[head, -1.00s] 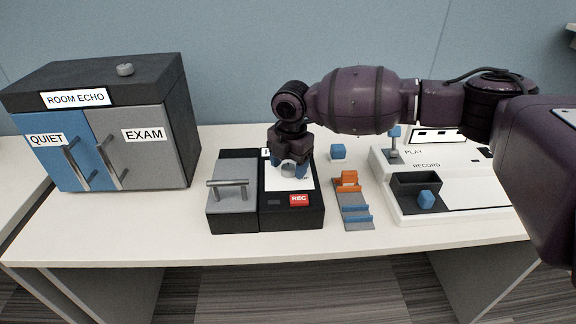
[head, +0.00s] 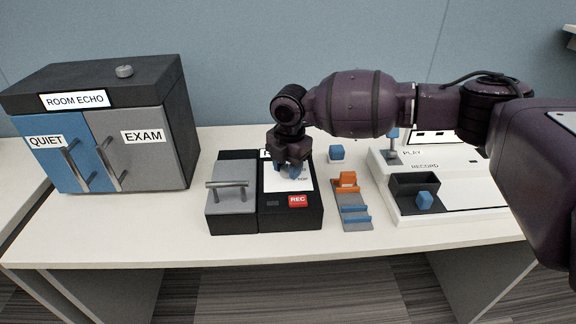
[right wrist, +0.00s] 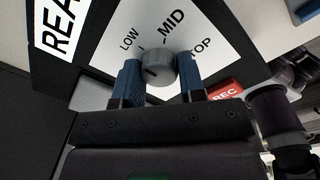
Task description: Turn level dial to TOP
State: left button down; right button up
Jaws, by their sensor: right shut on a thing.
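The grey level dial (right wrist: 160,68) sits on a white panel printed LOW, MID and TOP, in the right wrist view. My right gripper (right wrist: 158,78) has its blue fingertips on either side of the dial and is shut on it. A short dark mark shows on the dial's face; I cannot tell for sure which label it points to. In the head view, my right gripper (head: 287,170) reaches down onto the black recorder box (head: 290,218), and its fingers mostly hide the dial. My left gripper is not in view.
A red REC button (head: 298,201) is in front of the dial panel. A grey lid with a bar handle (head: 228,185) is just left. A blue cube (head: 336,153) and a grey, orange and blue rack (head: 354,212) stand right. The ROOM ECHO cabinet (head: 150,95) stands far left.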

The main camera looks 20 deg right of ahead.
jog(key=m+p, duration=0.3)
jog(key=shift+r, duration=0.4)
jog(key=m+p, duration=0.3)
jog(key=m, duration=0.2)
jog(key=shift+p, duration=0.3)
jog(key=m+p, duration=0.2)
jog(key=shift+f+m+h, duration=0.1)
jog(key=shift+m+h, duration=0.2)
jog(key=shift+s+m+p, duration=0.1)
jog(key=shift+m+p, duration=0.65)
jog(key=shift+m, duration=0.25)
jog(key=m+p, duration=0.4)
jog(key=m, duration=0.1)
jog(key=shift+a+f, duration=0.1)
jog(key=shift+f+m+p, duration=0.1)
jog(key=shift+m+p, duration=0.5)
jog(key=shift+m, duration=0.4)
jog(key=shift+m+p, duration=0.65)
jog(key=shift+m, duration=0.45)
jog(key=shift+m+p, duration=0.3)
jog(key=shift+m, duration=0.3)
jog(key=shift+f+m, duration=0.1)
jog(key=shift+m, duration=0.3)
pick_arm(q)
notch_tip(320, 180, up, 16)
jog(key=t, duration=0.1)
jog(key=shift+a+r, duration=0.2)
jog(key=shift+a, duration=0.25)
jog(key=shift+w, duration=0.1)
